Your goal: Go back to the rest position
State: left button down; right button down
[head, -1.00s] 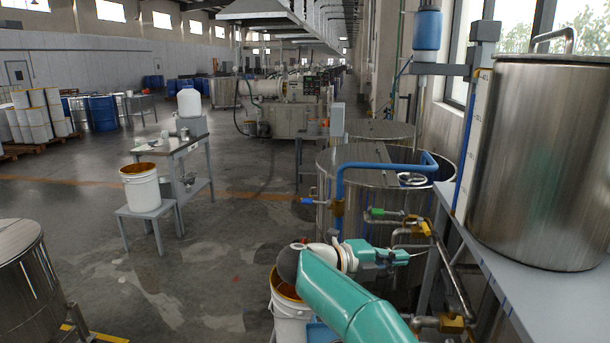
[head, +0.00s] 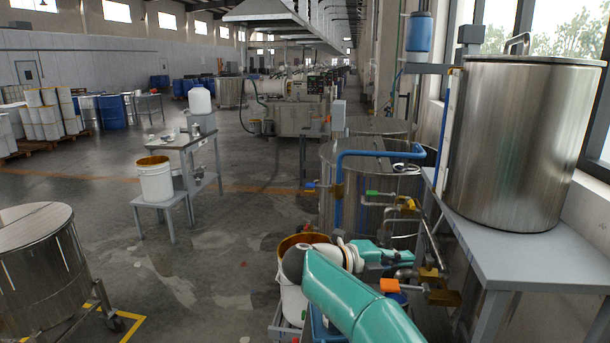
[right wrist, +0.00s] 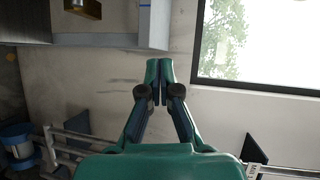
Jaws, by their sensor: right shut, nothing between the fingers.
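My right arm reaches in from the bottom of the head view, and its teal right gripper (head: 392,256) points to the right in front of the steel vat (head: 375,200) and its pipes. In the right wrist view the right gripper (right wrist: 160,68) is shut, its fingertips together with nothing between them. Behind it there are a pale wall (right wrist: 240,112) and a window (right wrist: 262,45). My left gripper is not in the head view.
A white bucket (head: 291,297) stands close beside my right arm. A grey table (head: 545,262) bears a large steel tank (head: 520,140) at right. A wheeled steel vessel (head: 40,275) stands at left. The middle floor is open.

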jog(key=d+f+n+g+h+b, duration=0.1)
jog(key=d+f+n+h+b, duration=0.3)
jog(key=d+f, duration=1.1)
notch_tip(320, 180, down, 22)
jog(key=s+n+t+y+b, duration=0.2)
jog(key=n+t+y+b, duration=0.35)
jog(key=n+y, duration=0.5)
jog(key=s+a+f+n+g+y, duration=0.2)
jog(key=s+a+f+n+y, duration=0.5)
jog(key=s+a+f+n, duration=0.6)
jog(key=s+a+f+g+y, duration=0.1)
jog(key=s+a+g, duration=0.1)
jog(key=s, duration=0.4)
jog(key=s+a+f+n+g+y, duration=0.1)
jog(key=s+a+f+g+y, duration=0.1)
jog(key=s+a, duration=0.2)
jog(key=s+a+f+n+g+y, duration=0.1)
jog(key=s+a+f+g+y, duration=0.1)
jog(key=s, duration=0.8)
jog(key=shift+s+a+g, duration=0.15)
jog(key=shift+a+g, duration=0.3)
jog(key=shift+a, duration=0.3)
jog(key=shift+n+y, duration=0.25)
